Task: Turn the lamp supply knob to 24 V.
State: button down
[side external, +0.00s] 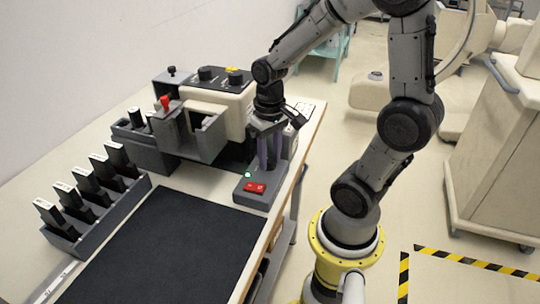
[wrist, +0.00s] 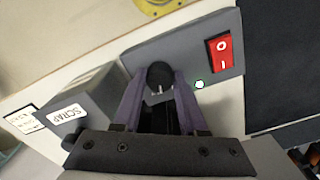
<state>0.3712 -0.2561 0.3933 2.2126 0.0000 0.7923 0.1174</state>
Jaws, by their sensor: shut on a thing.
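The lamp supply (side external: 241,190) is a low dark grey box at the table's right edge; its top also shows in the wrist view (wrist: 150,50). It carries a red rocker switch (side external: 255,188) marked O and I, also in the wrist view (wrist: 219,52), and a lit green-white lamp (side external: 248,175). The black round knob (wrist: 160,74) sits between the purple fingers of my gripper (wrist: 160,82). My gripper (side external: 268,165) points down over the supply and is shut on the knob. Voltage marks and the pointer setting cannot be read; the fingers hide the knob in the side view.
A grey SCRAP box (wrist: 85,108) stands close beside my gripper. A beige instrument (side external: 210,100) with dark knobs is behind it. A black mat (side external: 160,245) lies in front, with a rack (side external: 125,205) of several dark holders on its left.

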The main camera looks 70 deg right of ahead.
aim_at(269, 160)
jog(key=shift+r+m, duration=0.1)
jog(key=shift+m, duration=1.1)
jog(key=shift+c, duration=2.2)
grip_release()
notch_tip(269, 160, up, 14)
jog(key=shift+a, duration=0.1)
